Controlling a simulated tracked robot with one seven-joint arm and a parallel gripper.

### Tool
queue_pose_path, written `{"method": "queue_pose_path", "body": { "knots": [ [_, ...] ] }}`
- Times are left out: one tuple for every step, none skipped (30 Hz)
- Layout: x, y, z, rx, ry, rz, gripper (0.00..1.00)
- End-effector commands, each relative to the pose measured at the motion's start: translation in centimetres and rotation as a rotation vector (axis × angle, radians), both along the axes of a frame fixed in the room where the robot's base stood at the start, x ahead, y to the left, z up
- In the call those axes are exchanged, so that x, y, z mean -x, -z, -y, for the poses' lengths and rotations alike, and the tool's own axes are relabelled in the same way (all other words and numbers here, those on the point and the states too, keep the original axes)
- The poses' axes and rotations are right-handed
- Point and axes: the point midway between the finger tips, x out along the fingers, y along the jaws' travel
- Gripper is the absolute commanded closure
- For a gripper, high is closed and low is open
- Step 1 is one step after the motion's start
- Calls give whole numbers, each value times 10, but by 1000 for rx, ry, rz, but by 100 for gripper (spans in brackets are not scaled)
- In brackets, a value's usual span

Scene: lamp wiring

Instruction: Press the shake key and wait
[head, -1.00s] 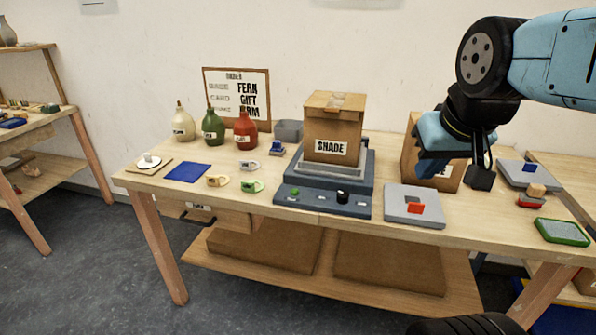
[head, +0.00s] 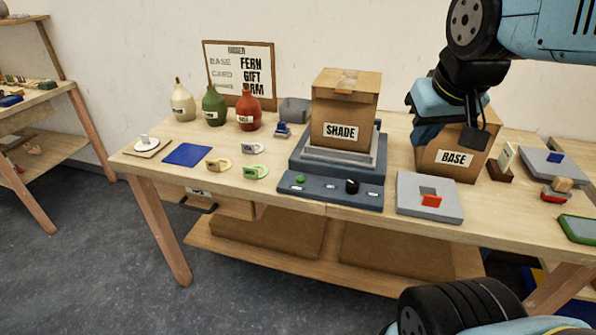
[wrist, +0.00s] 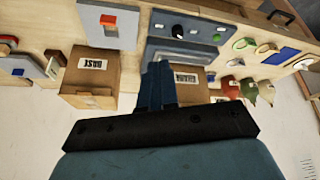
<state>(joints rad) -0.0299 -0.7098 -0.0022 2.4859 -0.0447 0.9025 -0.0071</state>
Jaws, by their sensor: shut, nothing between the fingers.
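A dark blue-grey console (head: 325,196) stands mid-table, with a green button (head: 300,180) at its left and a black knob (head: 352,186) at its right. Small labels there are unreadable, so I cannot tell which is the shake key. A cardboard box marked SHADE (head: 345,110) sits on the grey platform behind the panel. My gripper (head: 424,136) is raised in front of the box marked BASE (head: 455,158), right of the SHADE box. In the wrist view my gripper (wrist: 158,66) is shut and empty, its tips apart from the green button (wrist: 217,37) and knob (wrist: 179,32).
A grey plate with a red piece (head: 430,208) lies right of the console. Cream, green and red bottles (head: 248,113), a blue mat (head: 187,154) and small rings (head: 256,171) are at the left. A board with words (head: 240,72) stands behind.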

Motion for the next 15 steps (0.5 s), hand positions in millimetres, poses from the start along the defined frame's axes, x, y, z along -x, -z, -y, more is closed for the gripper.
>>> {"method": "queue_pose_path", "body": {
  "knots": [
    [-8,3,0,28,-32,-23,100],
    [-12,5,1,48,-51,-35,100],
    [-19,7,0,78,-82,-54,100],
    [-25,9,0,104,-105,-69,100],
    [-32,11,-1,131,-133,-83,100],
    [-40,14,-2,168,-168,-104,100],
    [-46,16,-4,196,-195,-118,100],
    [-53,18,-5,223,-223,-131,100],
    [-61,22,-7,260,-259,-148,100],
    [-68,24,-10,288,-287,-161,100],
    [-74,27,-12,315,-314,-172,100],
    [-83,30,-15,353,-352,-187,100],
    [-90,33,-18,382,-382,-198,100],
    [-97,36,-21,411,-411,-210,100],
    [-105,40,-26,450,-451,-224,100]
  ]
}}
